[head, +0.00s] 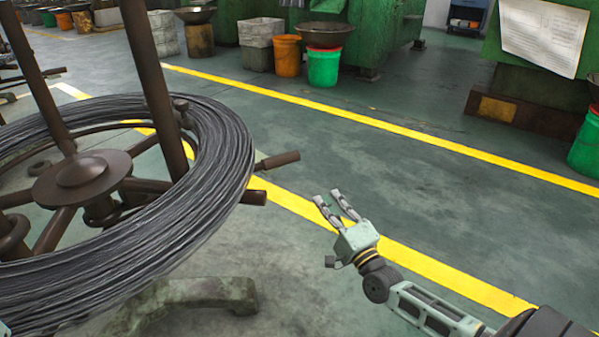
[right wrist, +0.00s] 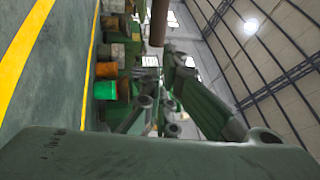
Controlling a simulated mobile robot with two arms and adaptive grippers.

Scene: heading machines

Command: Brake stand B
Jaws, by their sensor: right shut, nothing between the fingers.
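A wire stand fills the left of the head view. It has a brown hub (head: 83,178), spokes and two tall upright posts (head: 155,85). A thick coil of dark grey wire (head: 215,200) lies around the hub on the spokes. A short brown rod end (head: 277,160) sticks out past the coil's right side, with another just below it. No letter shows on the stand. My right gripper (head: 333,205) is shut and empty, right of the rod ends and apart from them. A brown rod (right wrist: 158,22) shows at the top of the right wrist view. My left gripper is not seen.
A worn metal foot (head: 205,292) spreads on the floor under the coil. Yellow floor lines (head: 400,128) cross the scene. Orange (head: 288,56) and green (head: 323,66) buckets stand by green machines at the back. The floor (head: 430,190) beyond my right gripper is clear.

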